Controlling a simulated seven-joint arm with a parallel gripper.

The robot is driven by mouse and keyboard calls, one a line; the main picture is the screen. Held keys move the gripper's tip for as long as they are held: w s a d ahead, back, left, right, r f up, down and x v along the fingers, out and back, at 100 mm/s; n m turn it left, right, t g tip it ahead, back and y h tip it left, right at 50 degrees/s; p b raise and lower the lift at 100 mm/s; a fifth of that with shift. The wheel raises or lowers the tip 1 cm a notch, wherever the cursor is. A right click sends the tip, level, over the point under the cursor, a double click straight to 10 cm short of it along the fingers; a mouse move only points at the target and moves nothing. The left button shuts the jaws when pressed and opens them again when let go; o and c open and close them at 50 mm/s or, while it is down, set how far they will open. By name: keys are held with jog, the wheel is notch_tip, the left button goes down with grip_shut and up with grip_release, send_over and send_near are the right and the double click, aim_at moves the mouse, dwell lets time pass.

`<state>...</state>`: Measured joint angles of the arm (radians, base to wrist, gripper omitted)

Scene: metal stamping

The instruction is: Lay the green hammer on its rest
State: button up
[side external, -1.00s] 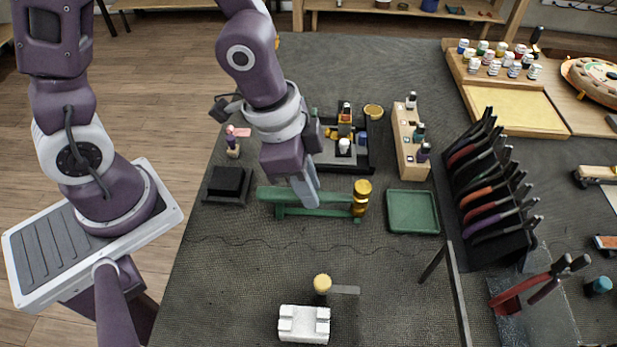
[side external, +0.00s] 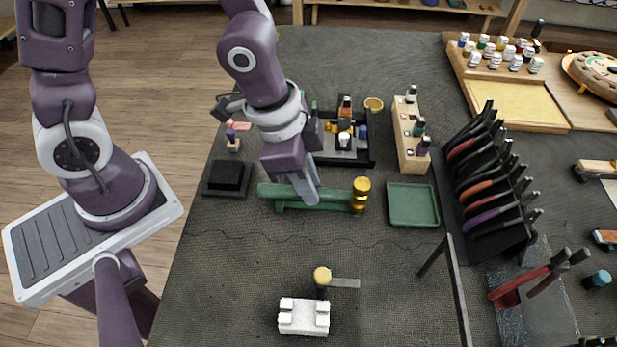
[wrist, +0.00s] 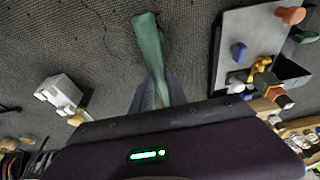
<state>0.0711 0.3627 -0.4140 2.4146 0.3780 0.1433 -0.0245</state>
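The green hammer (side external: 335,195) has a green handle and a gold-coloured head at its right end. It lies roughly level, left to right, just over a low green rest (side external: 325,208) in the side view. Whether it touches the rest I cannot tell. My gripper (side external: 306,198) points down and is shut on the handle near its middle. In the wrist view, the handle (wrist: 148,42) runs between my two fingers (wrist: 159,95); the head is hidden there.
A green tray (side external: 412,224) is right of the hammer head. A black block (side external: 228,178) is to the left, and a black parts tray (side external: 352,157) is behind. A white block (side external: 304,317) stands in front. A tool rack (side external: 490,190) is farther right.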

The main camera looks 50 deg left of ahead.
jog(key=o, duration=0.5)
jog(key=shift+o, duration=0.2)
jog(key=v, duration=0.7)
jog(key=s+a+r+n+t+y, duration=0.2)
jog(key=s+a+r+n, duration=0.6)
jog(key=a, duration=0.4)
notch_tip(320, 180, up, 3)
jog(key=shift+s+f+n+t, duration=0.15)
jog(key=shift+s+n+t, duration=0.15)
jog(key=shift+n+t, duration=0.3)
